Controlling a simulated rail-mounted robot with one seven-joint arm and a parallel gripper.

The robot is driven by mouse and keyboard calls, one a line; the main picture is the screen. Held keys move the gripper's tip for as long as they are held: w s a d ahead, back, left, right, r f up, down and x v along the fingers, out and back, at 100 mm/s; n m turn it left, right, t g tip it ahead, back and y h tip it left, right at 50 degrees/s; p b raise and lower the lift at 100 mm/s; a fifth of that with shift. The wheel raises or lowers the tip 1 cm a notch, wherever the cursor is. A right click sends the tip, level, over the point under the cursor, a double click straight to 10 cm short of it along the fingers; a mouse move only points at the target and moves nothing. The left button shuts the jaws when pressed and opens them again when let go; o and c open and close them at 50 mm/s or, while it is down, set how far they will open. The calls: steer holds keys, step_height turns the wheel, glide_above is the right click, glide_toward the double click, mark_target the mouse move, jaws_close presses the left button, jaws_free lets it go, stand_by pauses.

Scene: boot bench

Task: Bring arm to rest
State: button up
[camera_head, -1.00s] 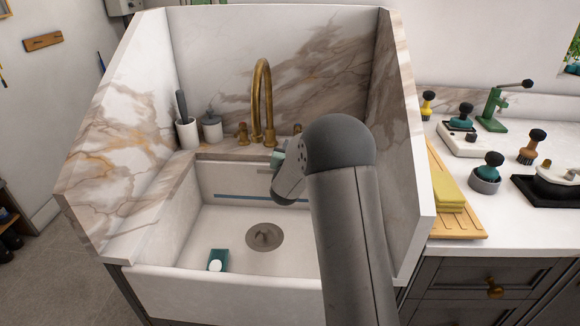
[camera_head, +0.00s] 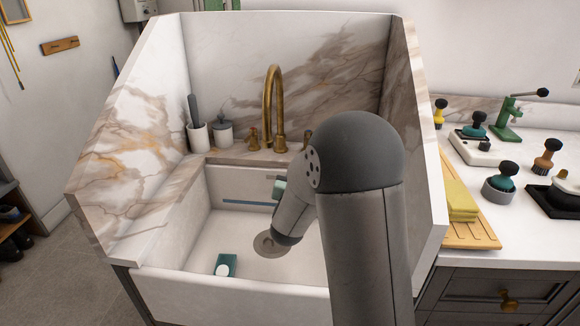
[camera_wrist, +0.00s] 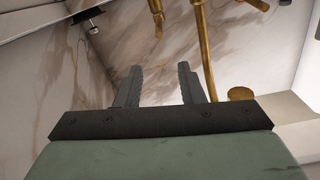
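My arm (camera_head: 362,230) rises in front of the sink in the head view and bends at a dark rounded joint, with its forearm reaching down over the basin. Beyond the fingers are the marbled splashback (camera_wrist: 140,40) and the brass tap (camera_wrist: 206,50).
The white sink (camera_head: 225,292) holds a teal soap dish (camera_head: 227,265) with a white soap. The brass tap (camera_head: 274,100) stands behind, near a grey-lidded jar (camera_head: 223,133). Marble side walls enclose the sink. Right of it are a wooden board (camera_head: 480,235), yellow cloths (camera_head: 462,202) and several brushes.

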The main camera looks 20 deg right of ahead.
steer(key=s+a+r+n+g+y+p, duration=0.45)
steer(key=s+a+g+y+p, duration=0.3)
steer(key=s+a, duration=0.35)
steer(key=s+r+n+g+p, duration=0.1)
steer(key=s+g, duration=0.1)
steer(key=s, duration=0.6)
steer(key=s+d+r+n+g+p, duration=0.1)
steer(key=s+g+p, duration=0.1)
steer(key=s, duration=0.7)
steer(key=s+n+g+p, duration=0.1)
steer(key=s+g, duration=0.3)
steer(key=s, duration=0.4)
steer(key=shift+s+d+r, duration=0.15)
steer(key=shift+s+r, duration=0.2)
steer(key=shift+r, duration=0.05)
steer(key=shift+g, duration=0.25)
